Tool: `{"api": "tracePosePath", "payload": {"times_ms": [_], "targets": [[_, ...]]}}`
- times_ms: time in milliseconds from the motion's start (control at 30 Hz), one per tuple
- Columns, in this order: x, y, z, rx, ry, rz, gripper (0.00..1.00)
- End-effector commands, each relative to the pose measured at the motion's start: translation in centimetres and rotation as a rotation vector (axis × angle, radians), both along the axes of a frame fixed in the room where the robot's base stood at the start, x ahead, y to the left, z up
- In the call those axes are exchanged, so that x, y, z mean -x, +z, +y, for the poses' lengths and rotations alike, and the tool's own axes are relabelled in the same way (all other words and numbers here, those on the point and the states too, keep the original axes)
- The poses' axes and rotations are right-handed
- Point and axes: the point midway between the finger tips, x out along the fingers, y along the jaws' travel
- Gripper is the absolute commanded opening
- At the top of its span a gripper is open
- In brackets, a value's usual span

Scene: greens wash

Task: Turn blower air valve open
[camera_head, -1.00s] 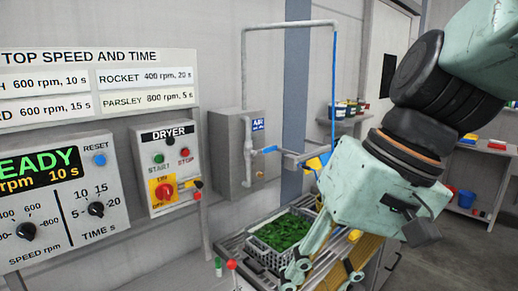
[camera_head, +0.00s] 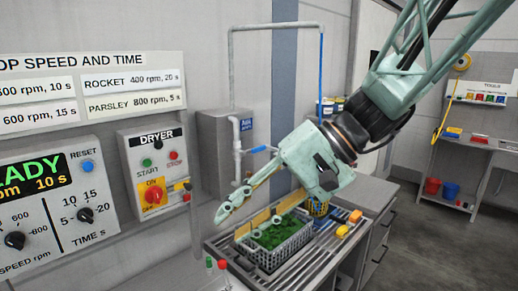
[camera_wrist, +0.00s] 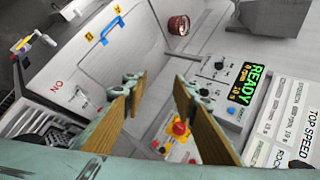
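A blue lever (camera_head: 258,149) sits on a pale pipe beside a grey wall box (camera_head: 212,150) with a blue label. I take it for the air valve. It points right, roughly level, just left of my gripper's body in the head view. I cannot make it out for certain in the wrist view. My gripper (camera_head: 236,222) points left and down, above and left of a basket of greens. Its two brown-padded fingers are spread apart and empty, as the wrist view (camera_wrist: 157,82) also shows. It appears apart from the lever.
The dryer panel (camera_head: 136,158) with its red-yellow knob (camera_head: 154,194) and the READY panel (camera_head: 20,215) are at left. The greens basket (camera_head: 295,247) stands on a slatted rack. The wrist view shows a white lid with a blue handle (camera_wrist: 110,28). Shelves stand at right.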

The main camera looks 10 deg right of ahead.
Motion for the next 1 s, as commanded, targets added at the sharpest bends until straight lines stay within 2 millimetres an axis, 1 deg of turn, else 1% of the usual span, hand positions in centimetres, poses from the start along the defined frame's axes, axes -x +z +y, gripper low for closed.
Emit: {"api": "tracePosePath", "payload": {"times_ms": [33,200,467,767,1000], "targets": [[-1.0,0.3,0.1,-0.023,-0.010,0.001,0.26],[-4.3,0.9,0.5,-0.102,-0.040,-0.005,0.26],[-9.7,1.8,0.4,-0.214,-0.098,-0.027,0.26],[-16.3,2.3,-0.8,-0.333,-0.182,-0.067,0.26],[-21.6,2.3,-2.6,-0.417,-0.262,-0.108,0.26]]}}
